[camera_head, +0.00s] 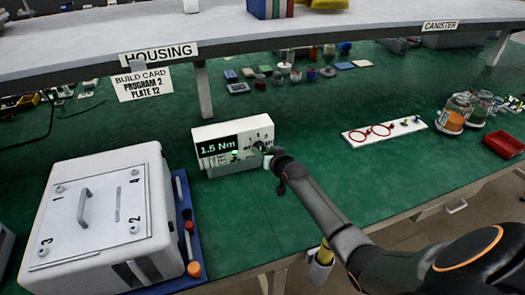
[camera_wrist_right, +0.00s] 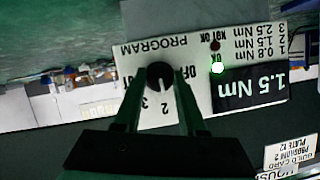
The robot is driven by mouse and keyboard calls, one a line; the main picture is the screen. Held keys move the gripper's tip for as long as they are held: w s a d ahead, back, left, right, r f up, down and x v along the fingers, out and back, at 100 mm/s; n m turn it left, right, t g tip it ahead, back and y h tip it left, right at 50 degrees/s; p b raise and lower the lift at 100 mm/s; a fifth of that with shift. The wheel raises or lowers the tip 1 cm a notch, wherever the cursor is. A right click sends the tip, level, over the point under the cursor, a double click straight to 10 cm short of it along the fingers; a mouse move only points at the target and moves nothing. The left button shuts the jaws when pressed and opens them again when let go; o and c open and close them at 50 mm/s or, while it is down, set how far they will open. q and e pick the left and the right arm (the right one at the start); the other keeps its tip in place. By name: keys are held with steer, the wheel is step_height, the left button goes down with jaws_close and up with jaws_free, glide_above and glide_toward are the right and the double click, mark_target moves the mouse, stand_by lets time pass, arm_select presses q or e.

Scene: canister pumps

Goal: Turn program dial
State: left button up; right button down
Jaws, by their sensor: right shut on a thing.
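The white controller box (camera_head: 203,133) stands on the green bench, with its dark display (camera_head: 218,147) reading 1.5 Nm. In the right wrist view the box appears upside down, with its display (camera_wrist_right: 250,88) also reading 1.5 Nm. The black program dial (camera_wrist_right: 160,74) sits among the marks OFF, 1, 2 and 3; its pointer direction is hard to tell. My right gripper (camera_wrist_right: 160,88) is shut on the dial, one finger on each side. It also shows in the head view (camera_head: 269,157), covering the dial. A green lamp (camera_wrist_right: 217,67) glows by OK. My left gripper is out of view.
A build card (camera_head: 143,84) reading PROGRAM 2, PLATE 12 hangs from the shelf (camera_head: 100,42). A white housing (camera_head: 105,215) stands at left. A white strip with red rings (camera_head: 385,131), jars (camera_head: 453,115) and a red tray (camera_head: 503,144) lie right.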

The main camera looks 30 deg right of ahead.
steer(key=n+h+b, duration=0.2)
steer(key=n+b, duration=0.2)
steer(key=n+h+b, duration=0.3)
steer(key=n+b, duration=0.1)
steer(key=n+h+b, duration=0.2)
steer(key=n+b, duration=0.2)
steer(key=shift+w+a+f+h, duration=0.1)
steer(key=shift+a+f+h, duration=0.15)
steer(key=shift+a+h, duration=0.15)
stand_by(0.6)
